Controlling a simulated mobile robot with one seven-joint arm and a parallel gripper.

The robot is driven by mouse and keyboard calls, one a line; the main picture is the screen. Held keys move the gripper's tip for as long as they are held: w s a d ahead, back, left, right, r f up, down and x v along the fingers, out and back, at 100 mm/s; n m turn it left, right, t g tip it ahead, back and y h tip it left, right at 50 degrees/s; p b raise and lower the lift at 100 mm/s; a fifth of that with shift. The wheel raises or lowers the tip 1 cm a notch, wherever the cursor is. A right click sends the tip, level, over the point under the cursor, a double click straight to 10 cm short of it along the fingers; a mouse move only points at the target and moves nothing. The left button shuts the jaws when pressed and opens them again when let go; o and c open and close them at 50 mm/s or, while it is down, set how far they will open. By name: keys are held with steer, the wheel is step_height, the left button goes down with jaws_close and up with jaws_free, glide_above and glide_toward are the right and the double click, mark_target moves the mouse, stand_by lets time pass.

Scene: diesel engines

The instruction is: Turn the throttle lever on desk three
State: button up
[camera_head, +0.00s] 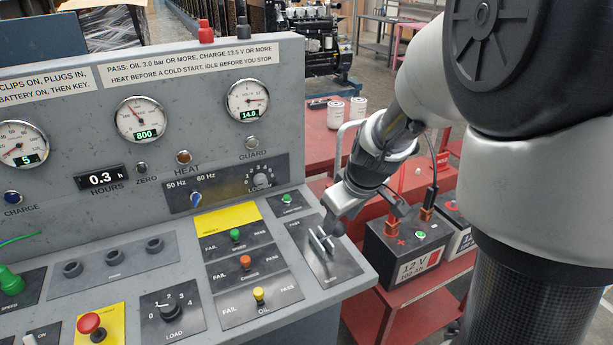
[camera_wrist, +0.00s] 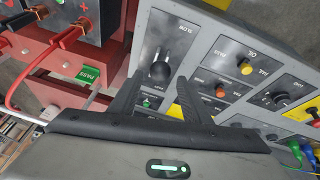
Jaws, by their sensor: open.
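The throttle lever, with a dark round knob (camera_wrist: 160,71), stands on a dark plate marked SLOW in the wrist view. The head view shows this plate (camera_head: 337,267) at the right end of the grey desk, with FAST at its far end and SLOW at its near end. My gripper (camera_wrist: 160,84) is open, with one black finger on each side of the knob's line. The knob appears just beyond the fingertips; contact cannot be told. In the head view my gripper (camera_head: 336,213) is over the far part of the plate and partly hides the lever.
Left of the lever are green, orange and yellow buttons (camera_head: 258,295) with PASS and FAIL marks. The gauge panel (camera_head: 190,110) rises behind. A 12 V battery (camera_head: 402,248) with clamps and cables stands on a red cart (camera_head: 430,310) close to the right.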

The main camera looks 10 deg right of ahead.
mark_target(334, 232)
steer(key=x, duration=0.8)
steer(key=shift+w+b, duration=0.1)
steer(key=shift+b, duration=0.3)
steer(key=shift+c, duration=0.2)
jaws_close()
